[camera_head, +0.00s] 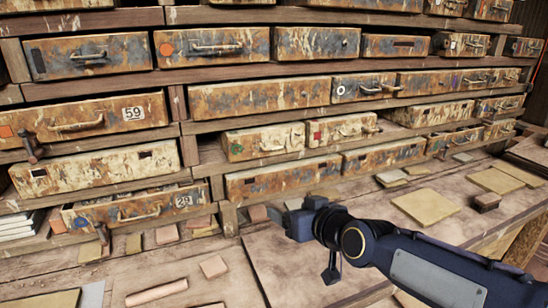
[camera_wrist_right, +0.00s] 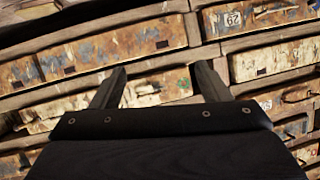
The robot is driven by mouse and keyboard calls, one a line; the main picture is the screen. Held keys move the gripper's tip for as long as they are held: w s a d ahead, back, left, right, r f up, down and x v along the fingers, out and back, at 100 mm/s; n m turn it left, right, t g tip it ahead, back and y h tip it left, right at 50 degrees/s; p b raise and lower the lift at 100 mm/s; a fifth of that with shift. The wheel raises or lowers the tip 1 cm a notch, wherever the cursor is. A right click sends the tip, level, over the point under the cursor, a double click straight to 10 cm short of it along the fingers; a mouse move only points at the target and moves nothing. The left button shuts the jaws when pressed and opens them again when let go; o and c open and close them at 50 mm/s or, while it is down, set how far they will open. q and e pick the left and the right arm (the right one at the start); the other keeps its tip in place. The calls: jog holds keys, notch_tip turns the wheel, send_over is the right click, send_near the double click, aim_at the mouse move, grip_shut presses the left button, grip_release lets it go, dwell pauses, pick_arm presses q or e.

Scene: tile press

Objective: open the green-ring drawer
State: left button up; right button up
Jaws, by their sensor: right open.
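The green-ring drawer (camera_head: 268,139) is a rusty, cream-painted drawer in the middle of the rack. Its green ring (camera_head: 237,147) is on the left of its front, and a handle shows low on the front. A red-marked drawer sits just to its right. My right gripper (camera_head: 300,218) is below the drawer and in front of the rack, apart from the handle. In the right wrist view its two fingers (camera_wrist_right: 160,88) are spread and empty, with the green-ring drawer (camera_wrist_right: 150,90) showing between them, upside down. My left gripper is not in view.
A drawer marked 29 (camera_head: 133,208) stands pulled out at the lower left, with pieces in it. Below the green-ring drawer is a closed-looking long drawer (camera_head: 282,177). Loose tiles (camera_head: 425,206) lie on the bench around my right arm.

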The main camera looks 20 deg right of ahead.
aim_at(275, 149)
jog(key=w+d+r+t, duration=0.1)
jog(key=w+r, duration=0.1)
jog(key=w, duration=0.3)
jog(key=w+d+r+t+h, duration=0.1)
jog(key=w+r, duration=0.1)
jog(key=w, duration=0.3)
jog(key=w+d+r+t+h+p, duration=0.1)
jog(key=w+r+t, duration=0.1)
jog(key=w, duration=0.3)
jog(key=shift+w+d, duration=0.35)
jog(key=shift+d, duration=0.05)
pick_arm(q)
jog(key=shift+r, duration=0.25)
